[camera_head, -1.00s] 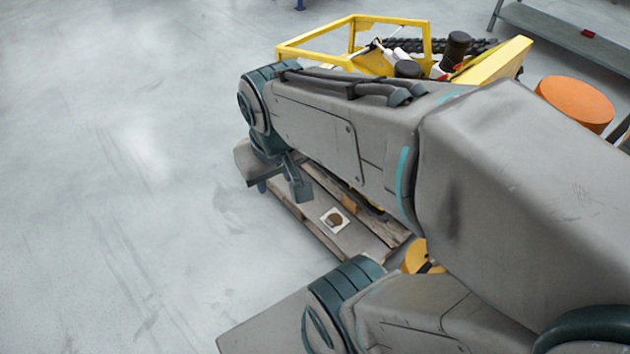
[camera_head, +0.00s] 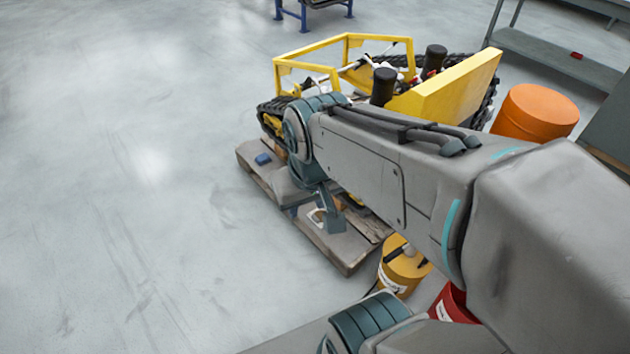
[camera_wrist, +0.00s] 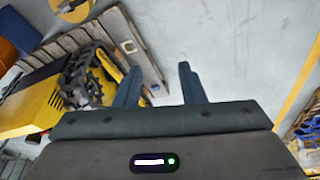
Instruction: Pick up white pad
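The white pad (camera_head: 316,217) is a small pale square with a brown centre, lying on a wooden pallet (camera_head: 349,254). In the head view my gripper (camera_head: 328,212) hangs in front of it and hides part of it. In the wrist view the white pad (camera_wrist: 128,46) lies on the pallet planks, beyond the tip of the left finger. The fingers are not touching the pad in the wrist view.
A yellow tracked carrier (camera_head: 440,95) stands on the pallet's far side. A blue block (camera_head: 263,159) lies on the pallet. A yellow drum (camera_head: 402,266), a red container (camera_head: 452,304) and an orange drum (camera_head: 535,112) stand on the right. The floor at left is clear.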

